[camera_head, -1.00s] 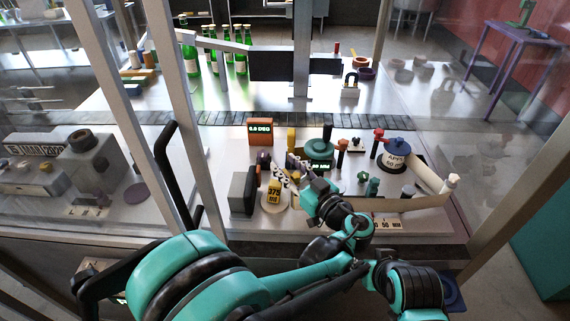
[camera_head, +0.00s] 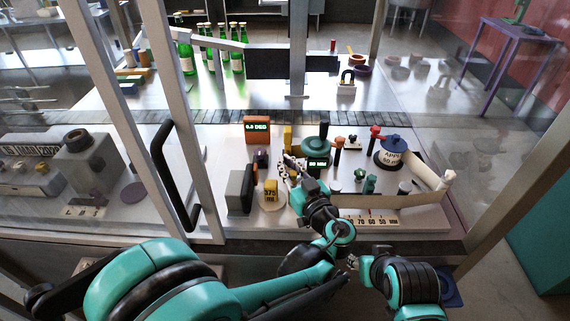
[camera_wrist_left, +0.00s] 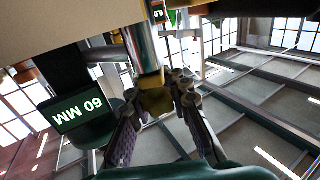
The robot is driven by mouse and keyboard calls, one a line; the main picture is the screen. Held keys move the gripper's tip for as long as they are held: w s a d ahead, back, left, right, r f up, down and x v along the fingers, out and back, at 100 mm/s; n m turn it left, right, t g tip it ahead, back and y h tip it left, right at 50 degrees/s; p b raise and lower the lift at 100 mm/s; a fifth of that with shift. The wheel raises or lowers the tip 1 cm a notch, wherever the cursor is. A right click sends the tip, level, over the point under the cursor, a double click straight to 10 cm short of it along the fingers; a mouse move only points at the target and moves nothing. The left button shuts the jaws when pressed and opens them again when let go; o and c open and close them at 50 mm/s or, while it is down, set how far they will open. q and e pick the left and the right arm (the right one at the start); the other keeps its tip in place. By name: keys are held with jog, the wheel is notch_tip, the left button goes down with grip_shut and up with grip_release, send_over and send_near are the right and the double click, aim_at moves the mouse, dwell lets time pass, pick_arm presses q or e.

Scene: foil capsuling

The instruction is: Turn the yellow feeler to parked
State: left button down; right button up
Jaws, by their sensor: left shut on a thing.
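The yellow feeler (camera_head: 287,138) is a short upright post behind my left gripper in the head view. My left gripper (camera_head: 288,164) reaches over the bench from the front, its fingertips close to the post's foot. In the left wrist view, my left gripper (camera_wrist_left: 158,103) is shut on a yellowish piece (camera_wrist_left: 156,101) under a shiny metal rod (camera_wrist_left: 145,50). This piece looks like the feeler's end, but its full shape is hidden by the fingers.
An orange angle readout (camera_head: 256,130) stands at the back left. A green round device (camera_head: 316,147) with a 60 MM display (camera_head: 317,163) is just right of my gripper. A door handle (camera_head: 172,176) is further left.

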aim_at(293, 177)
pick_arm(q)
jog(key=shift+w+d+m+t+h, duration=0.1)
jog(key=shift+d+m+t+h, duration=0.2)
jog(key=shift+m+h, duration=0.85)
jog(key=shift+w+d+m+t+h, duration=0.1)
jog(key=shift+d+m+t+h, duration=0.4)
jog(key=shift+h, duration=1.1)
jog(key=shift+w+m+t+h, duration=0.1)
jog(key=shift+m+t+h, duration=0.1)
jog(key=shift+m+h, duration=1)
jog(key=shift+h, duration=0.35)
jog(key=c, duration=1.4)
grip_release()
jog(key=shift+s, duration=4)
